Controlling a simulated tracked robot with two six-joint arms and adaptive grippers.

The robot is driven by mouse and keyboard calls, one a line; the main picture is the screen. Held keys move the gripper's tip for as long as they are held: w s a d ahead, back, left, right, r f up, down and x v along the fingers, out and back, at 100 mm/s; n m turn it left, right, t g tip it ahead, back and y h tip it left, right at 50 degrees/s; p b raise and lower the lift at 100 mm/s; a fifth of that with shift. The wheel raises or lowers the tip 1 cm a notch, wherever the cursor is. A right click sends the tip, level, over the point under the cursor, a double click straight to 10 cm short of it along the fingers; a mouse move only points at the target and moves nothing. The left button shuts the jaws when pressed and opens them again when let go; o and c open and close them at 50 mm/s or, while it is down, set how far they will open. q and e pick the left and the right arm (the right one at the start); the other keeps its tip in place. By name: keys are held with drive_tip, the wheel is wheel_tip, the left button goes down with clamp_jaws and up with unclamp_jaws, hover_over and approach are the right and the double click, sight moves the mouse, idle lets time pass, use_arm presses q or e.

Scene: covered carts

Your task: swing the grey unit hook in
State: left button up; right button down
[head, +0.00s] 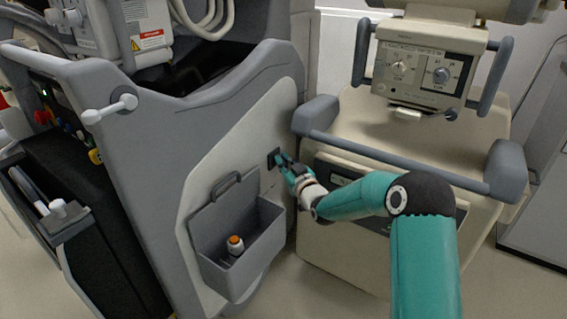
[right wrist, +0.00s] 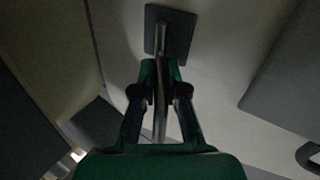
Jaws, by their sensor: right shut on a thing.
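The grey unit (head: 160,150) stands at left in the head view, with a pale side panel. Its hook is a thin metal bar (right wrist: 161,115) on a dark square plate (right wrist: 168,30), which also shows small on the panel in the head view. My right gripper (head: 282,161) reaches this plate from the right. In the right wrist view, my right gripper (right wrist: 162,72) is shut on the hook close to its plate, and the bar runs down between the fingers. The fingers hide part of the hook in the head view. My left gripper is not in view.
A grey bin (head: 245,268) with a raised lid hangs on the panel below, holding an orange-capped bottle (head: 235,245). A cream cart (head: 345,255) with a grey rail (head: 400,158) stands close on the right, leaving a narrow gap around my right arm.

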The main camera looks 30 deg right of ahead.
drive_tip(key=shift+a+f+y, duration=0.3)
drive_tip(key=shift+a+y, duration=0.1)
drive_tip(key=shift+a, duration=0.15)
drive_tip(key=c, duration=1.3)
unclamp_jaws()
drive_tip(key=shift+r, duration=0.15)
drive_tip(key=shift+o, duration=0.7)
drive_tip(key=shift+d, duration=0.2)
drive_tip(key=shift+r, duration=0.1)
drive_tip(key=shift+s, duration=0.1)
drive_tip(key=s+a, duration=0.1)
drive_tip(key=s, duration=1)
drive_tip(key=shift+s+a, duration=0.25)
drive_tip(key=shift+s, duration=0.1)
